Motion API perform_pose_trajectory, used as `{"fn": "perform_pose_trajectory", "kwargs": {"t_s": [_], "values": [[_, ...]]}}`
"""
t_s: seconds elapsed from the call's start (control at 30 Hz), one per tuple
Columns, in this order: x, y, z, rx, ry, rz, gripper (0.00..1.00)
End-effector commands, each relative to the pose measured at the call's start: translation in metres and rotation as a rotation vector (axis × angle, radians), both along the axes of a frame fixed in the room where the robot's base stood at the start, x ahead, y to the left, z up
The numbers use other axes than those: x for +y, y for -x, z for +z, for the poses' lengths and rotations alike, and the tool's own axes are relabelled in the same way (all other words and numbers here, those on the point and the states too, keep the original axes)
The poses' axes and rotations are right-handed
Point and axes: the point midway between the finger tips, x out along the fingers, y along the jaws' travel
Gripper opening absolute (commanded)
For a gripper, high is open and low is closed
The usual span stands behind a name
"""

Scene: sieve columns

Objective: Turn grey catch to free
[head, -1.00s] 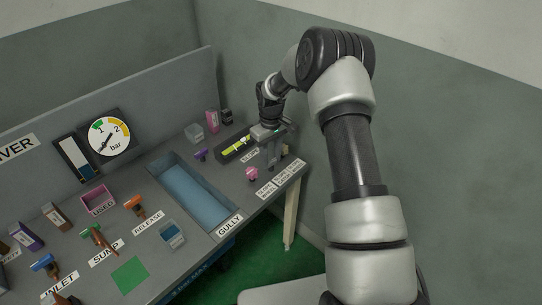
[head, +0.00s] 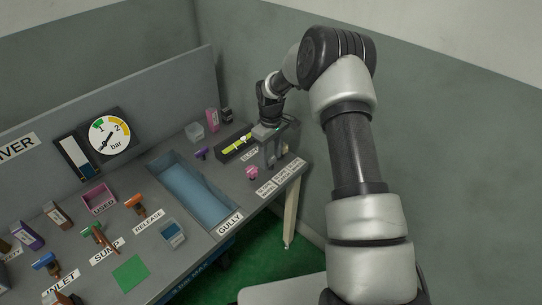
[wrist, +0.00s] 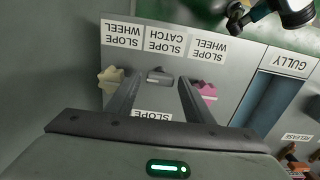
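The grey catch (wrist: 158,77) shows in the wrist view as a small grey knob below the upside-down label "SLOPE CATCH" (wrist: 165,41). My gripper (wrist: 158,83) is open, with one finger on each side of the catch and a visible gap to it on both sides. I cannot tell how far the fingertips are above it. In the head view my gripper (head: 277,158) points down at the right end of the bench, and its fingers hide the catch there.
A beige star-shaped wheel (wrist: 110,78) is just left of my gripper. A pink wheel (wrist: 207,90) is close on its right and also shows in the head view (head: 252,172). The blue gully (head: 195,193) and a yellow-green strip in a dark trough (head: 235,146) lie left of my gripper.

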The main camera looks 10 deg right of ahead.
Motion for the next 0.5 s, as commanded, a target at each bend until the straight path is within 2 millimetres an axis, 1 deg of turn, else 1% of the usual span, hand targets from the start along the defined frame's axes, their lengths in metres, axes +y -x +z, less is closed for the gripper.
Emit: {"fn": "perform_pose_trajectory", "kwargs": {"t_s": [0.33, 0.43, 0.5], "values": [[0.000, 0.000, 0.001, 0.001, 0.000, -0.002, 0.53], [0.000, 0.000, 0.010, 0.000, 0.000, -0.002, 0.53], [0.000, 0.000, 0.021, -0.001, 0.000, -0.002, 0.53]]}}
